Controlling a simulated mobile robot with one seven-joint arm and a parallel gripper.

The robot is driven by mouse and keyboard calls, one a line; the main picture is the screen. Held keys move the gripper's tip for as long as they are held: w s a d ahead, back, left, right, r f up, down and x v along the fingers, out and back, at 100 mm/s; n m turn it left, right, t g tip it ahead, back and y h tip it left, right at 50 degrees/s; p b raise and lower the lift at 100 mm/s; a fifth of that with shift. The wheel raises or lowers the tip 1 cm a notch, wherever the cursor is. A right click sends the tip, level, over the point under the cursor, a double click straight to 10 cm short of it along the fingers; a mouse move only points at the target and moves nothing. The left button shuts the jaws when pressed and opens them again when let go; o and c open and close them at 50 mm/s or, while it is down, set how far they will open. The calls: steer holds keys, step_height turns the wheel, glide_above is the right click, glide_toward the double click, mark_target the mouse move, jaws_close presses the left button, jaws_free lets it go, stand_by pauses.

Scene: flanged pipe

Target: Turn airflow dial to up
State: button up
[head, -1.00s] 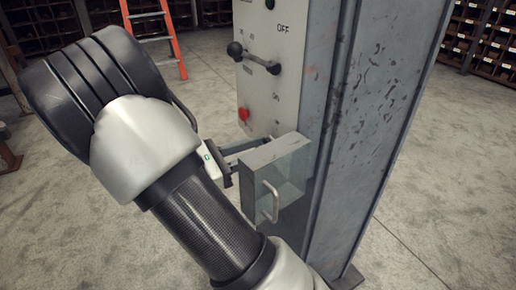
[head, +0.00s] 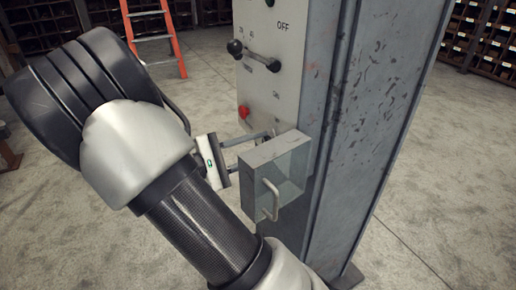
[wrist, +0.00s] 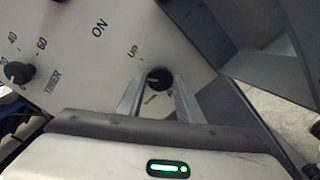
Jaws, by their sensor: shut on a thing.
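The airflow dial (wrist: 160,77) is a small round black knob on the pale control panel (wrist: 85,65). "UP" is printed up and left of it in the wrist view, with smaller unreadable lettering below it. A short light mark shows on the knob's left side; its exact setting is hard to tell. My gripper (wrist: 160,80) has one finger on each side of the knob and is shut on it.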

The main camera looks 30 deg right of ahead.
steer(key=m+b, duration=0.1)
steer(key=m, duration=0.2)
steer(key=shift+f+m, duration=0.15)
steer(key=shift+m, duration=0.15)
steer(key=shift+m+b, duration=0.8)
steer(key=shift+m, duration=1)
steer(key=o, duration=1)
steer(key=shift+o, duration=0.2)
steer(key=shift+a, duration=0.15)
steer(key=a+p, duration=0.2)
steer(key=a, duration=1.5)
steer(key=shift+s, duration=0.3)
steer(key=shift+a, duration=0.1)
